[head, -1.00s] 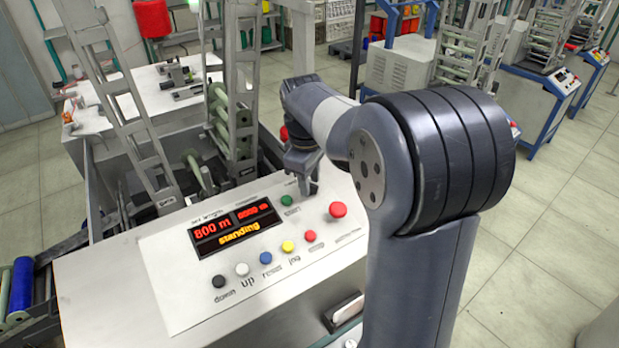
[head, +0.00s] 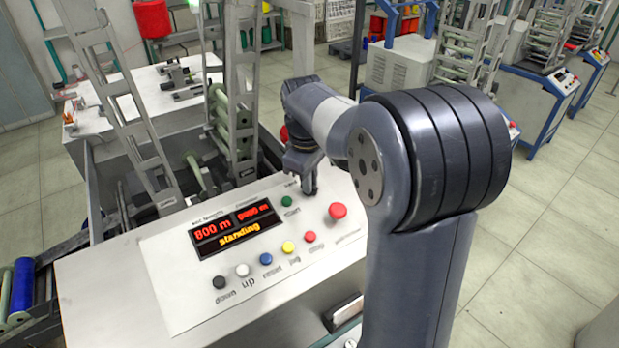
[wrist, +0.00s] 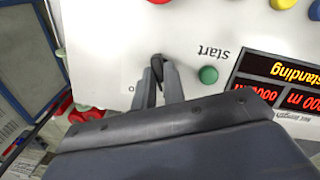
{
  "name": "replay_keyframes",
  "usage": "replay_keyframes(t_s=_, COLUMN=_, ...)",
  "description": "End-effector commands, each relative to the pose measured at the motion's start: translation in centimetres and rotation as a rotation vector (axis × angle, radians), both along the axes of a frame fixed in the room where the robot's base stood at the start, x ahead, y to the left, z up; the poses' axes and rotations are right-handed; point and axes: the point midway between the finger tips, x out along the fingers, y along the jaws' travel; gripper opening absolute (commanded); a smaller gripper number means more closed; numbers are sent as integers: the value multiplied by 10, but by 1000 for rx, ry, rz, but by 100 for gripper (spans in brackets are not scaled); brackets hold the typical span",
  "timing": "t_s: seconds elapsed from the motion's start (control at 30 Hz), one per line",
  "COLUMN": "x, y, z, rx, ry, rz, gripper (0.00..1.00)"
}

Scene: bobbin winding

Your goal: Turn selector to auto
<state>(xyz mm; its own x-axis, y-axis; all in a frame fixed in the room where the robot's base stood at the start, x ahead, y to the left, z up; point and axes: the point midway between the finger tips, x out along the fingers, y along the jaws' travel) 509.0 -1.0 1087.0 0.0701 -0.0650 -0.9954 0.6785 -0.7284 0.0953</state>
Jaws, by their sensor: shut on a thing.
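The control panel (head: 190,290) has a lit display (head: 235,229) reading "800 m" and "standing". The selector (wrist: 157,62) is a small black knob near the panel's edge in the wrist view, beside the green start button (wrist: 208,75). My gripper (wrist: 158,80) is shut on the selector, with one finger on each side of it. In the head view my gripper (head: 308,188) reaches down to the panel's far right part, and the selector is hidden behind it. The selector's label is mostly covered, so its setting cannot be read.
The red mushroom button (head: 338,211) is close to the right of my gripper. A row of coloured buttons, including a yellow one (head: 288,247), runs along the panel's near side. A metal frame (head: 232,120) rises behind the panel.

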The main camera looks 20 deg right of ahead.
Motion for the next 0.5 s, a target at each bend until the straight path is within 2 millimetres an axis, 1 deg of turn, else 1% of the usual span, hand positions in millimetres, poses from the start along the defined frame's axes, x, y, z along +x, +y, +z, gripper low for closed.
replay_keyframes(t_s=0.27, x=0, y=-1, z=3, rx=42, ry=16, rz=-196, gripper=0)
replay_keyframes(t_s=0.5, x=1, y=-2, z=2, rx=89, ry=31, rz=-420, gripper=0)
